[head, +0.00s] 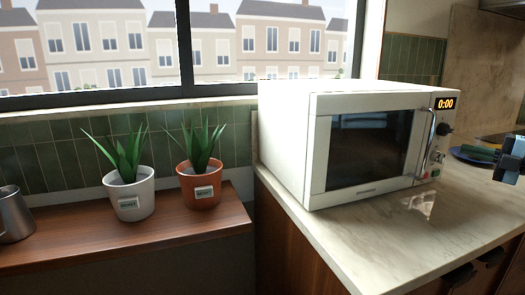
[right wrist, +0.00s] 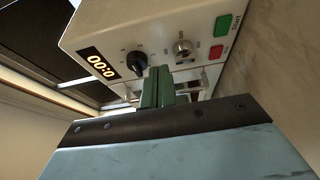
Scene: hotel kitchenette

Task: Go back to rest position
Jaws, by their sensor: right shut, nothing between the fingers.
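My right gripper (head: 484,154) is at the right edge of the head view, to the right of the microwave (head: 285,150). Its green fingers (right wrist: 158,88) are shut together with nothing between them. In the right wrist view they point toward the microwave's control panel (right wrist: 165,45), with a dark knob and red and green buttons; I cannot tell the exact gap. The microwave door (head: 365,150) looks closed and the display reads 0:00. My left gripper is not in view.
The marble counter (head: 400,240) in front of the microwave is clear. On the wooden shelf (head: 165,235) stand a white potted plant (head: 128,196), an orange potted plant (head: 200,187) and a metal mug (head: 14,215).

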